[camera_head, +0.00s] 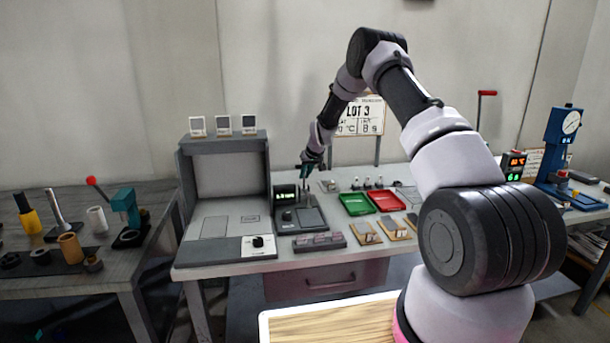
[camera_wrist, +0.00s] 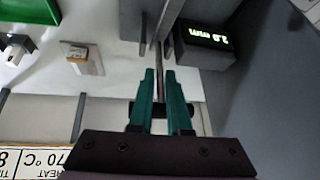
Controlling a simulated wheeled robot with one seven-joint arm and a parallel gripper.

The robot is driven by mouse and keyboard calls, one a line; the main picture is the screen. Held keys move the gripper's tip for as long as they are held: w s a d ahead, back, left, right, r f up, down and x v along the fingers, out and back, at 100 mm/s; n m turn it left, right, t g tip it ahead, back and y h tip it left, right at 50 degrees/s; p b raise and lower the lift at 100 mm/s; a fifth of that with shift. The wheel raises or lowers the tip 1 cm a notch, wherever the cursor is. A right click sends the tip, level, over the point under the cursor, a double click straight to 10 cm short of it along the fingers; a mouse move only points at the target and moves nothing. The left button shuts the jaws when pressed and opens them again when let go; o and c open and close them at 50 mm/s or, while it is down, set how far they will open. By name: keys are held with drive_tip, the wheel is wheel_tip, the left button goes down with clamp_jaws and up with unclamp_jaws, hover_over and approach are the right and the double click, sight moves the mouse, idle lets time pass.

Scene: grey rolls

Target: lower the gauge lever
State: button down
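The gauge (camera_head: 303,220) is a dark box on the bench with a green-lit display (camera_head: 286,195). In the wrist view its display (camera_wrist: 208,37) reads 2.0 mm. A thin grey bar, apparently the gauge lever (camera_wrist: 168,25), runs down toward my fingertips. My gripper (camera_wrist: 159,72) has teal fingers set close together, with the bar in line with the narrow gap between them. I cannot tell whether they press on it. In the head view my gripper (camera_head: 306,168) points down above the back of the gauge, and the lever is largely hidden there.
Left of the gauge stands a grey open-fronted cabinet (camera_head: 225,165). To its right are a green tray (camera_head: 356,203), a red tray (camera_head: 387,200) and small wooden-based blocks (camera_head: 366,235). A LOT 3 sign (camera_head: 358,115) stands behind. A dark block strip (camera_head: 319,241) lies in front.

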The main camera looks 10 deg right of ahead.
sight(306, 190)
drive_tip(key=shift+s+a+f, duration=0.25)
drive_tip(key=shift+s+f, duration=0.15)
drive_tip(key=shift+s, duration=0.25)
drive_tip(key=shift+s+a, duration=0.1)
drive_tip(key=shift+a, duration=0.15)
idle(0.8)
drive_tip(key=c, duration=0.9)
unclamp_jaws()
drive_tip(key=shift+d, duration=0.1)
drive_tip(key=shift+r, duration=0.1)
drive_tip(key=shift+s+d+r, duration=0.2)
drive_tip(key=shift+s+r, duration=0.2)
drive_tip(key=shift+s, duration=0.35)
drive_tip(key=shift+s+d+r, duration=0.3)
drive_tip(key=shift+s+r, duration=0.35)
drive_tip(key=shift+s, duration=0.95)
drive_tip(key=shift+s+d+r, duration=0.3)
drive_tip(key=shift+s+r, duration=0.4)
drive_tip(key=shift+s, duration=0.85)
drive_tip(key=shift+s+d+r, duration=0.3)
drive_tip(key=shift+s+r, duration=0.35)
drive_tip(key=shift+s, duration=0.95)
